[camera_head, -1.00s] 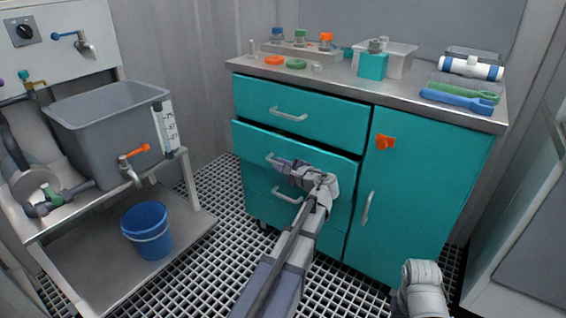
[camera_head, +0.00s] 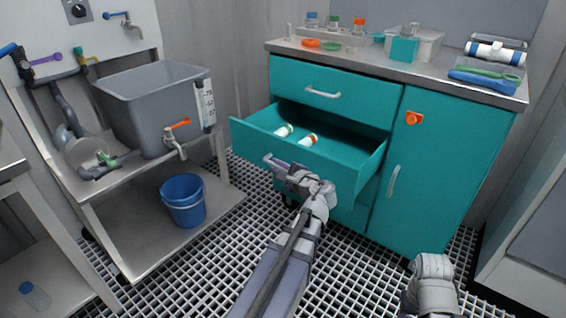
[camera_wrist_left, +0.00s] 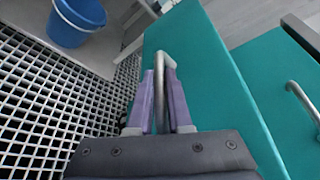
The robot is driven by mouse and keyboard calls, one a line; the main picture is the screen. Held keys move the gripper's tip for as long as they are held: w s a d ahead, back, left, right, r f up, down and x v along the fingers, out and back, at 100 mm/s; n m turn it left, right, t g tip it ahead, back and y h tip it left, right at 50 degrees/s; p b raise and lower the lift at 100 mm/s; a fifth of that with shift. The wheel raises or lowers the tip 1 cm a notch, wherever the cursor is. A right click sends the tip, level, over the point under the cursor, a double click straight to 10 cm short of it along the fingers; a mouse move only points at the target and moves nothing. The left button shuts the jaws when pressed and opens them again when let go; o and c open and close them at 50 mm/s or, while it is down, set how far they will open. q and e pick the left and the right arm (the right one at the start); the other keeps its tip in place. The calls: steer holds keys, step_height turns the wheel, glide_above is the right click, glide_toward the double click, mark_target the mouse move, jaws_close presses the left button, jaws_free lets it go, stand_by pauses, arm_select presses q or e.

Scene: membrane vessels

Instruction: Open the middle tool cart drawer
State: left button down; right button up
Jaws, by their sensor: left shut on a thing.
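The teal tool cart (camera_head: 448,165) stands at the back right. Its middle drawer (camera_head: 250,141) is pulled well out, and two white cylinders, one with a green band (camera_head: 284,130) and one with an orange band (camera_head: 308,139), lie inside. My left gripper (camera_head: 276,164) is at the drawer's front. In the left wrist view its purple fingers (camera_wrist_left: 162,100) are shut on the metal drawer handle (camera_wrist_left: 161,62). The top drawer (camera_head: 318,108) is closed. Of my right arm, only a grey link shows at the bottom right; its gripper is out of view.
A grey tank (camera_head: 150,100) with an orange-handled tap stands on a steel bench at left. A blue bucket (camera_head: 184,200) is on the bench's lower shelf and also shows in the wrist view (camera_wrist_left: 75,22). Bottles and tools lie on the cart top. Open grating floor (camera_head: 190,275) lies between.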

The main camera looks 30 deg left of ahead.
arm_select(q)
steer(key=shift+s, duration=0.6)
steer(key=c, duration=0.8)
jaws_free()
steer(key=shift+c, duration=0.2)
steer(key=p+v, duration=0.1)
steer(key=v, duration=0.6)
steer(key=shift+s+d+p, duration=0.2)
steer(key=shift+d+p, duration=0.1)
steer(key=shift+d, duration=0.05)
